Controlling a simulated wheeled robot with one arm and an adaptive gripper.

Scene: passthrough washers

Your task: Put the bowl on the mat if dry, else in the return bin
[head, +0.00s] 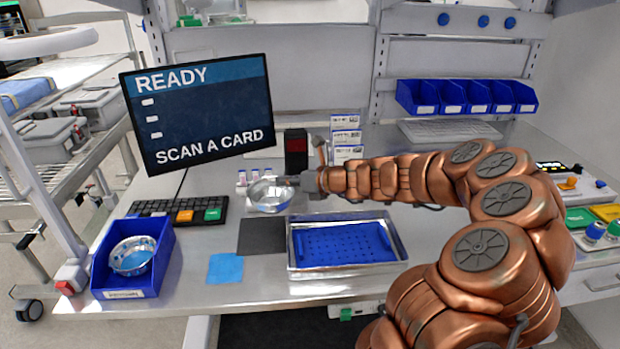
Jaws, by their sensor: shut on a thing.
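A shiny silver metal bowl (270,198) is in my gripper (296,182), which is shut on its right rim. The bowl is just behind a flat dark grey mat (261,237); I cannot tell whether it touches the bench. Its inside looks shiny, and I cannot tell whether it is wet or dry. A blue open bin (124,292) with a white label, too small to read, stands at the bench's front left. It holds another silver bowl (132,256). The fingertips are small and partly hidden by the bowl and wrist.
A metal tray with a blue perforated liner (345,243) sits right of the dark mat. A light blue cloth (226,268) lies in front. A screen (200,112) reads "READY, SCAN A CARD" above a keyboard (180,211). A dark card reader-like box (296,151) stands behind.

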